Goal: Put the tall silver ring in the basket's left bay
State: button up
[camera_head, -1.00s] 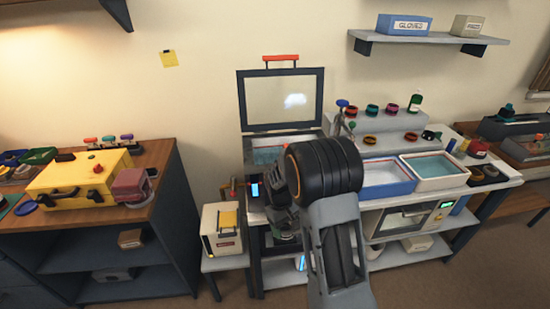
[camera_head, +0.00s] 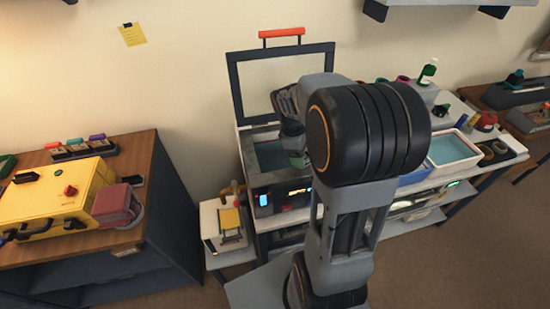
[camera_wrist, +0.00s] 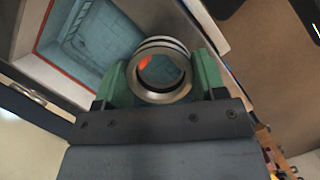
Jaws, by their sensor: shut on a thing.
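The silver ring (camera_wrist: 163,97) shows in the wrist view, with stacked bands and an open bore facing the camera. My gripper (camera_wrist: 162,76) is shut on it, a green finger on each side. In the head view my gripper (camera_head: 296,157) is over the right part of the open tank, and my arm hides the ring. The tank (camera_head: 270,156) has a teal inside and a raised lid (camera_head: 283,82). In the wrist view a red-edged teal basin (camera_wrist: 88,40) with faint lines inside lies up-left of the ring. I cannot make out the basket's bays.
A tray with teal inside (camera_head: 453,147) stands right of my arm on the bench. A small white box (camera_head: 223,222) stands low left of the tank. A yellow case (camera_head: 62,197) sits on the left cabinet.

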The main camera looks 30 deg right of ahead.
aim_at(279, 168)
jog(key=w+a+f, duration=0.1)
jog(key=w+f, duration=0.1)
jog(key=w+a+f+p, duration=0.1)
jog(key=w, duration=0.1)
jog(key=w+a+f, duration=0.1)
jog(key=w+f, duration=0.1)
jog(key=shift+w+f, duration=0.2)
jog(key=shift+f, duration=0.15)
jog(key=shift+a+f+p, duration=0.3)
jog(key=shift+f, duration=0.15)
jog(key=w+f, duration=0.2)
jog(key=w, duration=0.1)
jog(key=shift+w+f, duration=0.15)
jog(key=shift+w, duration=0.1)
jog(key=shift+f+p, duration=0.3)
jog(key=shift+p, duration=0.1)
jog(key=shift+s+f, duration=0.2)
jog(key=shift+s, duration=0.35)
jog(key=shift+s+f+p, duration=0.2)
jog(key=shift+f+p, duration=0.1)
jog(key=shift+w+f, duration=0.35)
jog(key=shift+f, duration=0.05)
jog(key=shift+s+r, duration=0.1)
jog(key=shift+s, duration=0.05)
jog(key=o, duration=0.9)
